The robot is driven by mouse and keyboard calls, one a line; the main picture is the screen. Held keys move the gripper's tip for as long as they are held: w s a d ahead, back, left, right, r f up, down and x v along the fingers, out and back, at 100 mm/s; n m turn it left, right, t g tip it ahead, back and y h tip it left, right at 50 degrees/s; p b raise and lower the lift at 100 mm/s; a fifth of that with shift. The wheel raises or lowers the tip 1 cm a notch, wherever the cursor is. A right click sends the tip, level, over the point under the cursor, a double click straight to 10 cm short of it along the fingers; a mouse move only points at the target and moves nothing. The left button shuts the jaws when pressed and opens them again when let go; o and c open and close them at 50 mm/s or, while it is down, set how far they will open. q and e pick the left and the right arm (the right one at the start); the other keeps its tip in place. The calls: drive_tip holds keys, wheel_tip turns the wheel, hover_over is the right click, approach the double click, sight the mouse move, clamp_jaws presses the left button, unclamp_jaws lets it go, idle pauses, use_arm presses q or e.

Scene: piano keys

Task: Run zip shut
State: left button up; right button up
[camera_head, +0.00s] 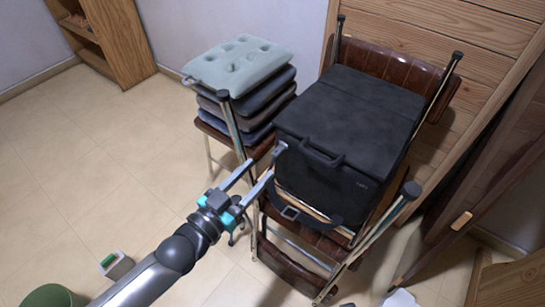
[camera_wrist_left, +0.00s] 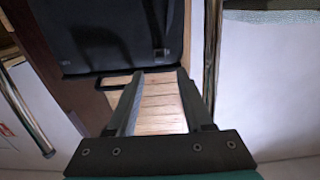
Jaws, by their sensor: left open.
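A black box-shaped bag (camera_head: 355,115) rests on a brown folding chair, with a handle (camera_head: 318,155) on its near upper edge. A small grey piece (camera_head: 281,148), perhaps the zip pull, shows at the bag's left front corner. I cannot make out the zip line itself. My left gripper (camera_head: 261,168) is open and empty, its fingertips close to that corner. In the left wrist view the bag (camera_wrist_left: 95,35) lies beyond the open fingers (camera_wrist_left: 159,75), and a dark strap or tab (camera_wrist_left: 160,30) hangs on its side. My right gripper is not in view.
A stack of cushions (camera_head: 245,65) sits on another chair left of the bag. Metal chair legs and a hanging buckle (camera_head: 289,212) are below the bag. A wooden panel (camera_head: 430,25) stands behind. The tiled floor (camera_head: 95,160) at left is mostly clear.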

sight(273, 155)
use_arm(q)
drive_tip(key=b+x, duration=0.1)
drive_tip(key=x, duration=0.3)
drive_tip(key=shift+w+d, duration=0.2)
drive_tip(key=shift+w, duration=0.15)
drive_tip(key=shift+b+x, duration=0.4)
drive_tip(key=shift+x, duration=0.55)
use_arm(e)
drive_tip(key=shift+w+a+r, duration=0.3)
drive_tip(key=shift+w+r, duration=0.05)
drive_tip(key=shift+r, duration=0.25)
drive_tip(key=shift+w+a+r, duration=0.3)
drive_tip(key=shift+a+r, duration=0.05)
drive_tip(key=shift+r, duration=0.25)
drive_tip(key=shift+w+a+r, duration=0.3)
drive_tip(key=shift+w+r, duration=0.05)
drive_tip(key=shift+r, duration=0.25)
use_arm(q)
drive_tip(key=shift+s, duration=0.1)
clamp_jaws()
